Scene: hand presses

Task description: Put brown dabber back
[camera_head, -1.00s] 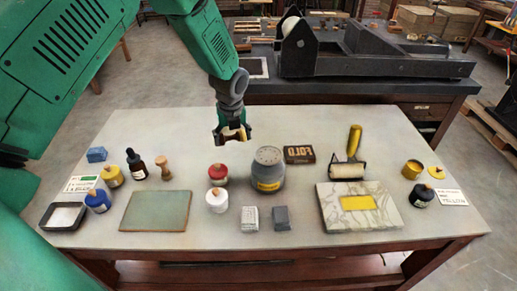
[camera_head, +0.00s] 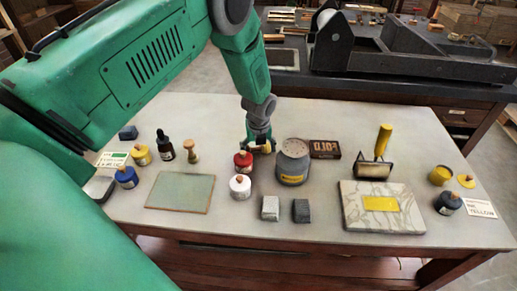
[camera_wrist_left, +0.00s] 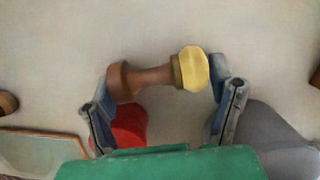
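A brown dabber (camera_wrist_left: 150,76) with a turned handle and a pale yellow rounded head (camera_wrist_left: 194,69) lies sideways between the fingers of my left gripper (camera_wrist_left: 165,95), one end at each fingertip. My left gripper (camera_head: 259,143) is shut on it lengthwise, just behind the red jar (camera_head: 243,162) and left of the grey canister (camera_head: 293,165). In the head view the fingers mostly hide the dabber. Its height above the table is hard to tell. A second, light wooden dabber (camera_head: 191,152) stands upright on the table farther left. My right gripper is not in view.
A white jar (camera_head: 240,187) stands in front of the red jar. A brown lettered block (camera_head: 324,149) lies right of the canister. A glass plate (camera_head: 180,192), two grey blocks, a roller (camera_head: 374,168) and a marble slab (camera_head: 352,216) occupy the table (camera_head: 225,240). Its front edge is clear.

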